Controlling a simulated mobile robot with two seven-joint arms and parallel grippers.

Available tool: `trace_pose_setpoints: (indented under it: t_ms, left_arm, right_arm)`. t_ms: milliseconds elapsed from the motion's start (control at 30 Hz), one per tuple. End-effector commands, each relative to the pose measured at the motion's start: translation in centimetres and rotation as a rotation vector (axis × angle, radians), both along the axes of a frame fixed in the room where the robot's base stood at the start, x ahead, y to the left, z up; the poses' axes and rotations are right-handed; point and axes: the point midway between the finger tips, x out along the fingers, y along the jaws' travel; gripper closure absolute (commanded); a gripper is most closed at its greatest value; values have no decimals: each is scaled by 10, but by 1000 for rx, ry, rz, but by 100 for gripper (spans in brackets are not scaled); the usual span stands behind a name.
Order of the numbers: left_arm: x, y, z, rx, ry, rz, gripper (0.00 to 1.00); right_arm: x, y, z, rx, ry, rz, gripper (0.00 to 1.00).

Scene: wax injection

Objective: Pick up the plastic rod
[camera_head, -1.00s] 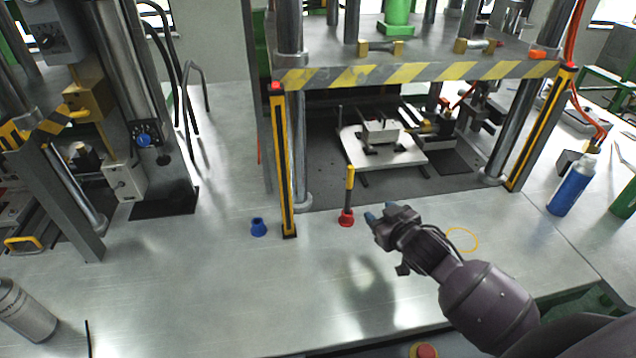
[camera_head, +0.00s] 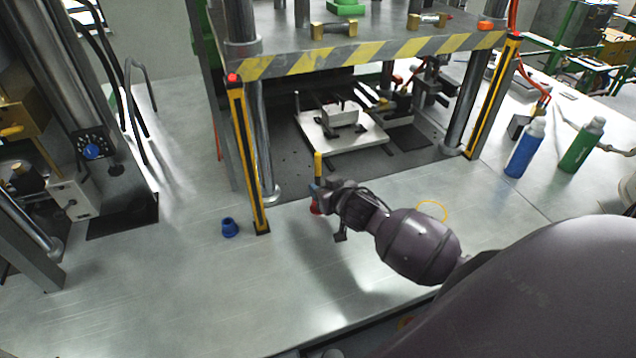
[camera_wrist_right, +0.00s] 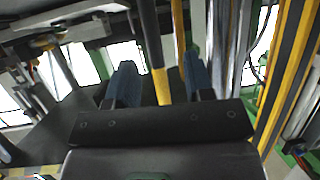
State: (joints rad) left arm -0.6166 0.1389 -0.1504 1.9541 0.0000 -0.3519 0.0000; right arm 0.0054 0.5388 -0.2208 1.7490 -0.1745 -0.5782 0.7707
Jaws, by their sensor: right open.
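The plastic rod (camera_head: 318,164) stands upright in a red holder (camera_head: 315,208), in front of the press. Its upper part is yellow; its lower part is hidden behind my gripper. My right gripper (camera_head: 317,190) is at the rod, just above the red holder. In the right wrist view, the rod (camera_wrist_right: 161,86) shows between the two blue fingertips of the open gripper (camera_wrist_right: 160,78), with a gap on both sides. My left gripper is not in view.
A yellow-and-black post (camera_head: 246,160) of the press stands left of the rod. A blue holder (camera_head: 229,228) sits left of that post. A blue bottle (camera_head: 525,150) and a green bottle (camera_head: 581,147) stand at the right. The front of the metal table is clear.

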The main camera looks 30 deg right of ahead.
Motion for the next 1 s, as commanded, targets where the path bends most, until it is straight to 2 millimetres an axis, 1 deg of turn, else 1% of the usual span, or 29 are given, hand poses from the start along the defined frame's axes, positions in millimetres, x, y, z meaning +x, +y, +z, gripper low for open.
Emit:
trace_pose_setpoints:
  t_ms: [133, 300, 400, 567, 800, 867, 1000]
  left_arm:
    - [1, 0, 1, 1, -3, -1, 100]
    - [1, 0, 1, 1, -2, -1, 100]
    - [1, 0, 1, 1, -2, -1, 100]
    - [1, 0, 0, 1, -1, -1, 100]
    - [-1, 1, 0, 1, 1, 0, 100]
    - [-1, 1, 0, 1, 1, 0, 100]
    - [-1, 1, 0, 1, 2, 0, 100]
  right_arm:
    - [10, -4, -4, -2, 0, 0, 52]
    - [29, -12, -13, -3, 0, 0, 52]
    - [39, -12, -17, -2, 0, 1, 52]
    - [46, -12, -21, 0, 0, 1, 52]
    - [46, -12, -21, 0, 0, 0, 52]
    - [46, -12, -21, 0, 0, 0, 61]
    - [46, -12, -21, 0, 0, 0, 83]
